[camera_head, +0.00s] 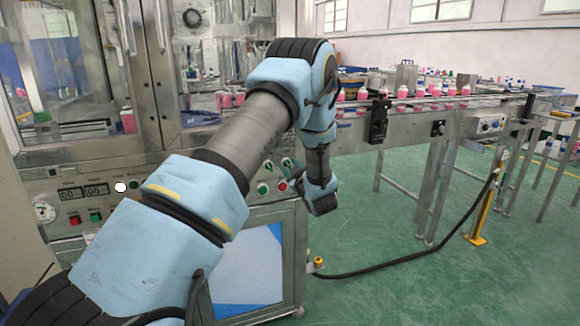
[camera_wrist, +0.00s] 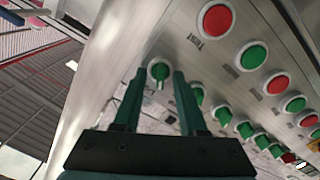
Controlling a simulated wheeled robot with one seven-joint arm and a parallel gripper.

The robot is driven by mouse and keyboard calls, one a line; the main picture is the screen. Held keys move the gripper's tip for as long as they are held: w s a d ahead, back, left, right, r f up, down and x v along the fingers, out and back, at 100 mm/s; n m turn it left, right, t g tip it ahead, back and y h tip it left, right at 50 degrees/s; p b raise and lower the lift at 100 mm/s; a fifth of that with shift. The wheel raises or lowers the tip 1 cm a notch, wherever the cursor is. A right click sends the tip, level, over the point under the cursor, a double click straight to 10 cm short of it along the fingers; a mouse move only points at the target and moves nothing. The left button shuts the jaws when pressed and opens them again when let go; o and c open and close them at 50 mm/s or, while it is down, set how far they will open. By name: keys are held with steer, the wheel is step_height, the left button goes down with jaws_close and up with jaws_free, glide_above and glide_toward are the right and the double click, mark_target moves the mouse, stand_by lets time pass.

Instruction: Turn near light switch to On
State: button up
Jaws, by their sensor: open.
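A green rotary switch (camera_wrist: 159,71) with a raised handle sits on the metal control panel (camera_wrist: 130,45). It lies just beyond and between my fingertips in the wrist view. I cannot read a label that names it as the near light switch. My gripper (camera_wrist: 160,76) is open, with two dark green fingers on either side of the switch and nothing held. I cannot tell whether the fingers touch it. In the head view my gripper (camera_head: 291,172) is close to the front panel of the machine, at its right end, and the switch cannot be made out there.
A large red button (camera_wrist: 217,20) and a green button (camera_wrist: 252,55) sit right of the switch, with several more beyond. In the head view a green button (camera_head: 262,188) is beside my gripper. A conveyor (camera_head: 440,105) with pink bottles stands right.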

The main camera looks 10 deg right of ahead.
jaws_close()
stand_by(0.3)
stand_by(0.4)
